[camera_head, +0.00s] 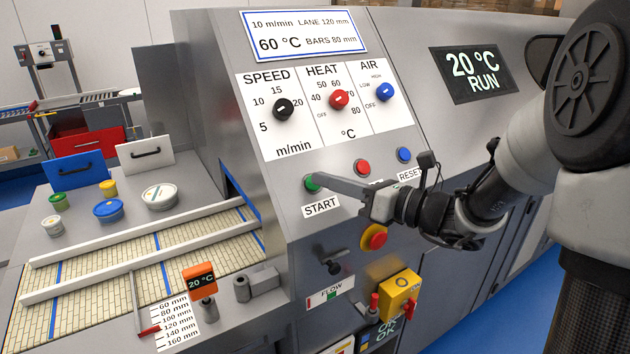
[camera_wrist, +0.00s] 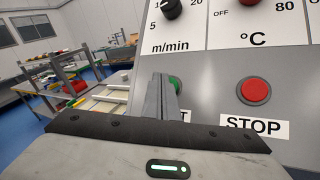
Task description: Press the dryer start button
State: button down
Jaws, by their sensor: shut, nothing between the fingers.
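The dryer's green start button (camera_head: 312,183) is on the grey front panel, above the START label (camera_head: 320,206). In the wrist view the green button (camera_wrist: 175,84) is partly hidden behind my fingers. My gripper (camera_head: 318,179) is shut and empty, its fingertips at the green button; they look to be touching or very nearly touching it, and I cannot tell if it is pressed in. The dryer display (camera_head: 472,73) reads 20 °C and RUN.
A red stop button (camera_head: 362,167) and a blue reset button (camera_head: 404,155) sit right of the start button. A red-yellow emergency knob (camera_head: 374,238) is below. The speed (camera_head: 283,109), heat (camera_head: 338,99) and air (camera_head: 385,92) knobs are above. The lane belt (camera_head: 100,285) lies left.

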jog(key=s+d+r+p, duration=0.2)
jog(key=s+r+p, duration=0.1)
jog(key=shift+s+d+r, duration=0.1)
jog(key=shift+s+r, duration=0.05)
jog(key=shift+r, duration=0.15)
dwell(0.5)
